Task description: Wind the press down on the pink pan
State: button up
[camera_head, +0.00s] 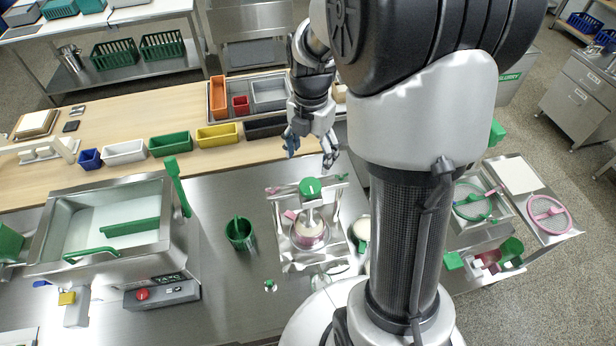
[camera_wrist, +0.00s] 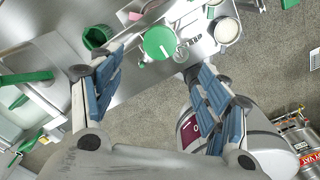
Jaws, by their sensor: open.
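The press stands on a steel tray (camera_head: 287,262) in the middle of the steel counter. Its green round knob (camera_head: 310,186) tops a steel screw over a pan with a pink rim (camera_head: 309,240). In the wrist view the green knob (camera_wrist: 160,43) shows beyond the fingertips, and the pan under it is mostly hidden. My gripper (camera_head: 310,150) is open and empty, above and behind the press in the head view. In the wrist view its blue-padded fingers (camera_wrist: 160,85) are spread wide, apart from the knob.
A green cup (camera_head: 241,234) stands left of the press. A large steel basin (camera_head: 105,225) and a control box with a red button (camera_head: 143,294) are further left. Coloured bins, such as a yellow one (camera_head: 217,135), line the wooden table behind.

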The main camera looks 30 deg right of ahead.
aim_at(310, 185)
notch_tip(310, 185, down, 12)
jog(key=shift+r, duration=0.2)
jog(key=c, duration=1.1)
jog(key=shift+o, duration=0.2)
jog(key=shift+m, duration=0.3)
